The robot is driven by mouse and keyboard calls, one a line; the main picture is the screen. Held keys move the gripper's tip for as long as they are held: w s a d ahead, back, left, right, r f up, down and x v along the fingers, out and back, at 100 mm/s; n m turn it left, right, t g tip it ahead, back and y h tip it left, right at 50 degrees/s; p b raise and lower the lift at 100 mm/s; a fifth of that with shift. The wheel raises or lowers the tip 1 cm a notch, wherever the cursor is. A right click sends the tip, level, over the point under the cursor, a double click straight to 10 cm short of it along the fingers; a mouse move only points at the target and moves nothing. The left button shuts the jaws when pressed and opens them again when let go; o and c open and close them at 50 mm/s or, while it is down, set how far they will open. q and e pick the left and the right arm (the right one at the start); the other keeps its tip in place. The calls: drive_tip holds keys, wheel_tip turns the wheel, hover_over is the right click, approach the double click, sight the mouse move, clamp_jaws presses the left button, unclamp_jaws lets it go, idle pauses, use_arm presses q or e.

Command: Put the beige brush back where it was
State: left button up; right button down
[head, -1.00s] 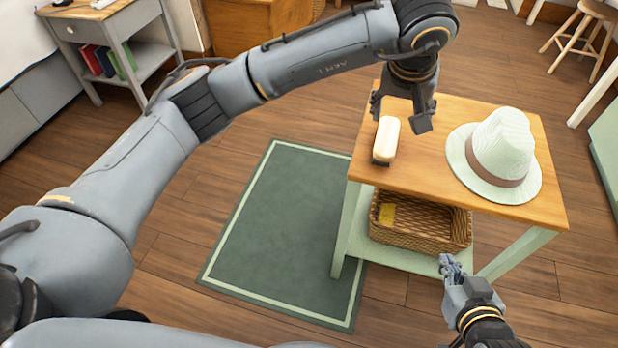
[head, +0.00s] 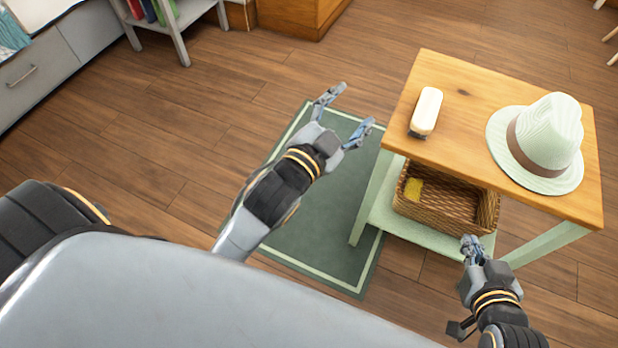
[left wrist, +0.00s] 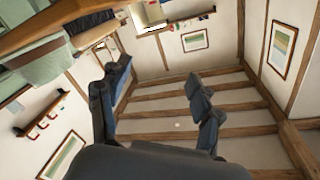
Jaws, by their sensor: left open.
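The beige brush (head: 427,111) lies on the left part of the wooden tabletop, near its left edge, in the head view. My left gripper (head: 352,112) is open and empty, to the left of the table and over the green rug, apart from the brush. In the left wrist view its open fingers (left wrist: 160,95) show with nothing between them and the room's wall behind. My right gripper (head: 470,245) is low in front of the table, by the lower shelf. Its fingers look close together, but I cannot tell whether they are shut.
A pale green hat (head: 545,135) with a brown band sits on the table (head: 470,75) right of the brush. A wicker basket (head: 445,207) with a yellow item stands on the lower shelf. The green rug (head: 325,225) lies left of the table.

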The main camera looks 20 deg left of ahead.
use_arm(q)
drive_tip(key=s+a+f+n+g, duration=0.3)
drive_tip(key=s+f+n+g, duration=0.3)
drive_tip(key=s+f, duration=0.3)
wheel_tip(320, 180, down, 4)
drive_tip(key=shift+s+a+r+y, duration=0.2)
drive_tip(key=shift+s+r+y, duration=0.05)
drive_tip(key=shift+y, duration=0.05)
